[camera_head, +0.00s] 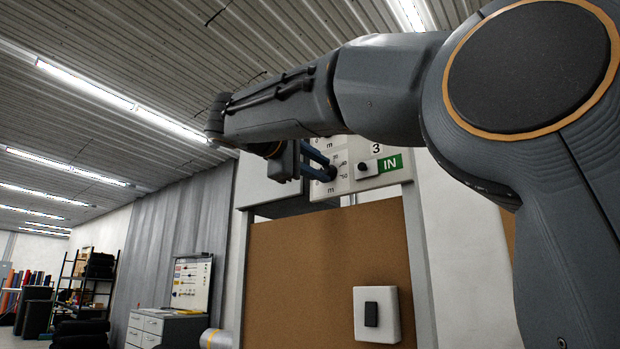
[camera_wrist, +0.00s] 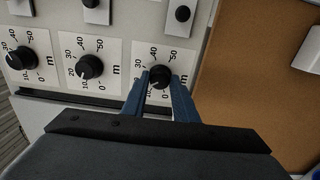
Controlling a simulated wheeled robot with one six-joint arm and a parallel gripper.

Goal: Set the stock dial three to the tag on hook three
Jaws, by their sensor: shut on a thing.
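Dial three is the rightmost dial in the wrist view, a black knob (camera_wrist: 160,76) on a white plate marked 0 to 50 and "m". My gripper (camera_wrist: 160,80) has its two blue fingers shut on this knob, one on each side. In the head view my gripper (camera_head: 325,171) reaches the dial plate (camera_head: 342,184), below a label "3" (camera_head: 376,149). The knob's pointer is hidden or too small to read. No tag on a hook can be made out in either view.
Two similar dials, a middle one (camera_wrist: 89,67) and a left one (camera_wrist: 21,58), sit beside it. Small black knobs on white plates are above, one beside a green "IN" sign (camera_head: 391,163). A brown board (camera_head: 320,270) with a white switch box (camera_head: 376,335) is below.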

